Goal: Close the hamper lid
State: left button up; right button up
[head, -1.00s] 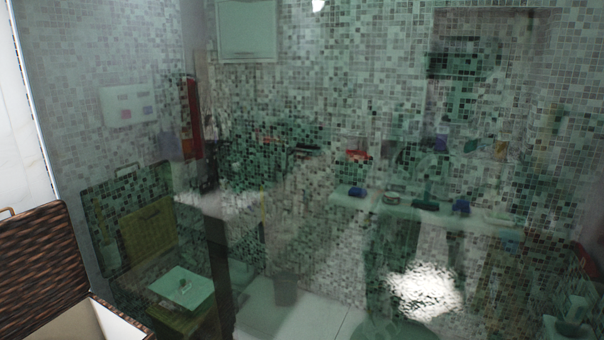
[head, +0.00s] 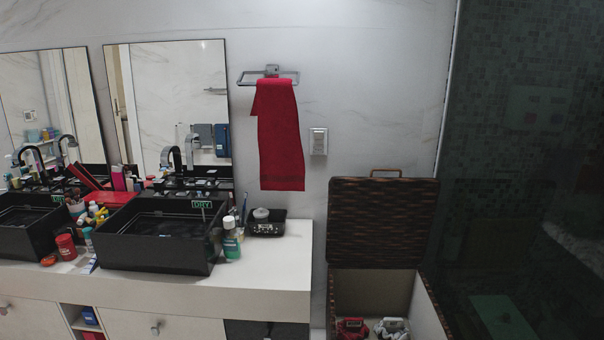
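The hamper (head: 432,306) is a brown woven box with a pale lining, at the lower right of the head view, between the counter and the glass. Its woven lid (head: 382,222) stands open and upright at the back, near the wall. A looped handle (head: 385,172) is on the lid's top edge. Inside the hamper lie a red item (head: 352,328) and a whitish item (head: 391,328), cut by the bottom edge of the picture. Neither of my grippers is in view.
A white counter (head: 270,262) with two black vessel sinks (head: 150,250) and several bottles fills the left. A red towel (head: 280,140) hangs on the wall. A dark glass panel (head: 530,150) stands right of the hamper.

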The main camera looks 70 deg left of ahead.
aim_at(371, 220)
jog(key=u, duration=1.7)
jog(key=i+j+z, duration=0.5)
